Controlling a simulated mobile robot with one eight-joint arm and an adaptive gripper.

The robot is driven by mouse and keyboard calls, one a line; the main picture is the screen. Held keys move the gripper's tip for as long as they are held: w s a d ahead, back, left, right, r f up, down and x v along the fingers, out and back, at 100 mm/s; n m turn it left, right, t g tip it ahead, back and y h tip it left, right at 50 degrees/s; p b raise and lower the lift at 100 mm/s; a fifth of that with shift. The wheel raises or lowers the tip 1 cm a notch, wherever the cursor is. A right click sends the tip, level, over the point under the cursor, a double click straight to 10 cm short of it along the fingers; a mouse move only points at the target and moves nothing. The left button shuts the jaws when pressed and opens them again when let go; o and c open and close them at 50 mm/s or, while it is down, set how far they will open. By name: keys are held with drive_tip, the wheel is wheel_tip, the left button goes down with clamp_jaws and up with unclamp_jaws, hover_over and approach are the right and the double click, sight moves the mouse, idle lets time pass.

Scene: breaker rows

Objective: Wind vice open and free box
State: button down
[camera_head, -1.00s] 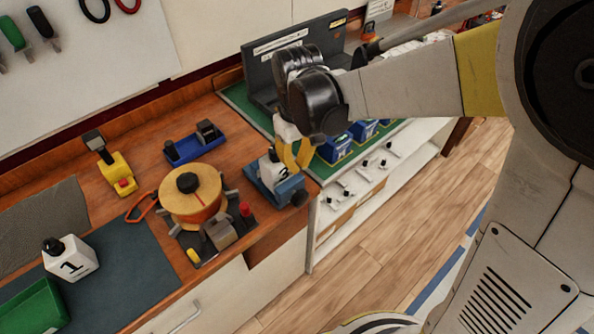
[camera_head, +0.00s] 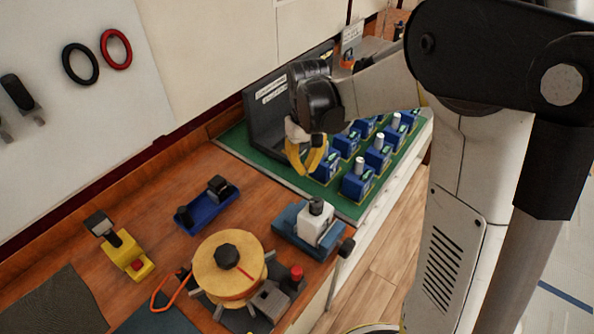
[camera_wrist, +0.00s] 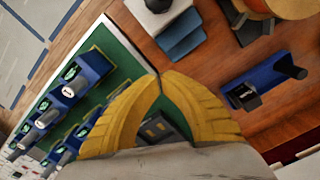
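The white box (camera_head: 315,226) with a black knob on top sits upright between the jaws of the blue vice (camera_head: 296,241). The vice's dark handle (camera_head: 346,247) is at its front right end. In the wrist view the vice (camera_wrist: 183,38) and part of the box (camera_wrist: 160,20) show at the top edge. My gripper (camera_head: 304,170) is above the bench, behind the vice in the head view and apart from it. Its yellow fingertips meet in the wrist view (camera_wrist: 160,78), with nothing seen between them.
A green board (camera_head: 235,140) carries several blue breakers (camera_head: 358,183) and a dark upright panel (camera_head: 262,120). A yellow-topped drum (camera_head: 225,275) stands left of the vice. A blue fixture (camera_head: 207,205) and a yellow fixture (camera_head: 122,257) are farther left. Bare wood lies between them.

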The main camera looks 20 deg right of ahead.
drive_tip(key=s+f+b, duration=0.1)
drive_tip(key=f, duration=0.1)
drive_tip(key=s+f, duration=0.1)
drive_tip(key=f, duration=0.2)
drive_tip(key=s+f+b, duration=0.1)
drive_tip(key=f, duration=0.1)
drive_tip(key=shift+s+d+f+b, duration=0.15)
drive_tip(key=shift+f+b, duration=0.15)
drive_tip(key=shift+f, duration=0.05)
drive_tip(key=shift+s, duration=0.3)
drive_tip(key=shift+s+d, duration=0.15)
drive_tip(key=shift+s, duration=0.7)
drive_tip(key=shift+w, duration=0.1)
